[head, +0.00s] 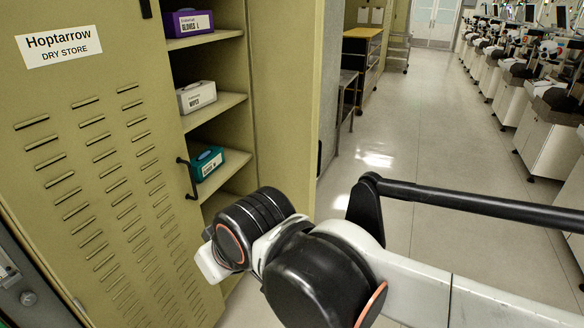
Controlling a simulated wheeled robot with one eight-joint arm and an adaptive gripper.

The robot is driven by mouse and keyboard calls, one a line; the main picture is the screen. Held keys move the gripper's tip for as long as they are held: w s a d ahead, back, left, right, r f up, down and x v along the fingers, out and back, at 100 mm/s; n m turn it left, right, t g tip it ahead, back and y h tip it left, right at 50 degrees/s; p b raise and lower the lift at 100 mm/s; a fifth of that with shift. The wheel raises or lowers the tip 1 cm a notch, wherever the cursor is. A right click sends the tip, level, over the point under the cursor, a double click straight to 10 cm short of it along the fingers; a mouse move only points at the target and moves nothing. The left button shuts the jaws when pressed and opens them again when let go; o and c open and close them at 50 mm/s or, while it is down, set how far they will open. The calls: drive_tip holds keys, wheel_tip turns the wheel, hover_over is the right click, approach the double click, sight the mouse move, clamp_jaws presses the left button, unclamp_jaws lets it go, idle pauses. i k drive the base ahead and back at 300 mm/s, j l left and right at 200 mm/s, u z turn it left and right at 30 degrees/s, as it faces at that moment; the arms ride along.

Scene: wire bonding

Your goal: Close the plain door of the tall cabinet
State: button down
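The tall olive cabinet (233,150) stands open on its right side. Its plain door (284,100), at the right of the opening, is swung outward and its lower part runs behind my arm. The other door, louvred and labelled "Hoptarrow DRY STORE" (95,150), covers the left part of the front; I cannot tell whether it is fully shut. It has a black handle (188,178) at its right edge. My arm reaches in from the lower right, and its wrist end is in front of the opening's lower part. My gripper's fingers are not visible.
Shelves hold a purple box (189,23), a white box (196,96) and a teal box (207,163). A yellow-topped bench (362,33) stands beyond the plain door. The aisle floor (410,120) is clear; several machines line the right side.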

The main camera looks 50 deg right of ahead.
sight(287, 36)
drive_tip(key=k+l, duration=0.1)
drive_tip(key=l, duration=0.3)
drive_tip(key=k+l, duration=0.1)
drive_tip(key=l, duration=0.3)
drive_tip(key=k+l, duration=0.1)
drive_tip(key=l, duration=0.35)
drive_tip(key=k+l+u, duration=0.1)
drive_tip(key=l, duration=0.3)
drive_tip(key=k+l, duration=0.1)
drive_tip(key=l, duration=0.3)
drive_tip(key=k+l, duration=0.1)
drive_tip(key=l, duration=0.3)
drive_tip(key=k+l, duration=0.1)
drive_tip(key=l, duration=0.3)
drive_tip(key=k+l, duration=0.1)
drive_tip(key=l, duration=0.3)
drive_tip(key=i+l+z, duration=0.5)
drive_tip(key=i, duration=0.3)
